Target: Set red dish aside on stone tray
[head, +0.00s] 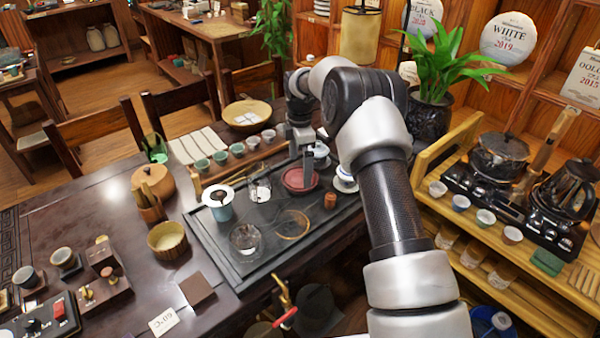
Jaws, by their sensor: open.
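The red dish (291,184) is a round, shallow dish on the dark stone tray (215,240), toward the tray's far right part. My gripper (302,173) points down over the dish, with its fingers open. The fingers hide part of the dish's middle and rim. I cannot tell whether a fingertip touches the dish. My arm crosses the right of the view and covers what lies behind it.
On the tray, a glass pitcher (259,188), a blue-white cup (218,207), a glass bowl (245,239) and an amber-rimmed glass dish (292,225) stand near the red dish. Lidded white bowls crowd its right side. Small cups line the back. The tray's front left has bare room.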

